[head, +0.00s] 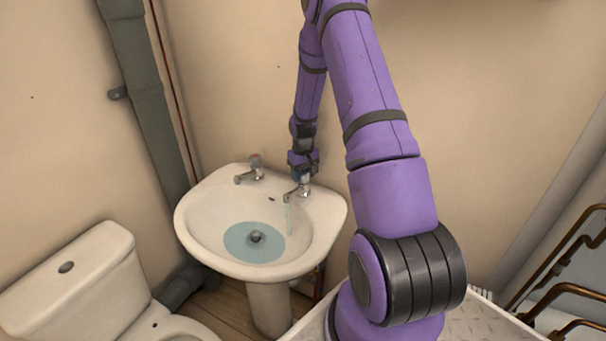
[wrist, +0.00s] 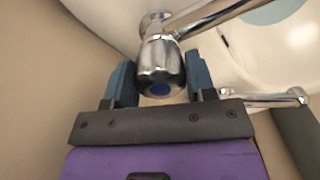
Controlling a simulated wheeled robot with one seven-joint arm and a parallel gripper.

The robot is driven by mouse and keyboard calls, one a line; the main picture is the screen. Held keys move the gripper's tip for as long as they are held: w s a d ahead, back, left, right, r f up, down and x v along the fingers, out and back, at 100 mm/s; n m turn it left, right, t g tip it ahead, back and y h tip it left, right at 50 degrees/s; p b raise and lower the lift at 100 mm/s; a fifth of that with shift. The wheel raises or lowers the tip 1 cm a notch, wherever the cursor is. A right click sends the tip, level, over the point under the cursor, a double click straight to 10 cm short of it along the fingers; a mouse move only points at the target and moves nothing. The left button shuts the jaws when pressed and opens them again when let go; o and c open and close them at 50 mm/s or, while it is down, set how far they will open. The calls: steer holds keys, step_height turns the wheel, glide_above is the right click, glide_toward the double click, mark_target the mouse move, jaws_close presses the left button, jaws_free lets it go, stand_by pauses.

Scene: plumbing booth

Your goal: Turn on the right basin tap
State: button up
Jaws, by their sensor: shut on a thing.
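The right basin tap (head: 297,191) is chrome and stands on the back right rim of the white basin (head: 193,222). A thin stream of water (head: 288,217) falls from its spout. In the wrist view the head of the right tap (wrist: 160,62) has a blue dot and sits between the blue fingers of my gripper (wrist: 160,77). My gripper (head: 303,174) comes down from above and is shut on the tap head. The left basin tap (head: 250,172) stands apart to the left and also shows in the wrist view (wrist: 268,98).
Bluish water (head: 240,244) lies in the bowl around the drain (head: 256,237). A white toilet (head: 75,285) stands at the left, near a grey pipe (head: 150,105). The wall is close behind the taps. Copper-coloured pipes (head: 560,290) are at the right.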

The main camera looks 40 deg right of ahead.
mark_target(303, 171)
steer(key=shift+n, duration=0.4)
steer(key=o, duration=0.9)
step_height(303, 171, up, 11)
steer(key=shift+f, duration=0.1)
stand_by(0.4)
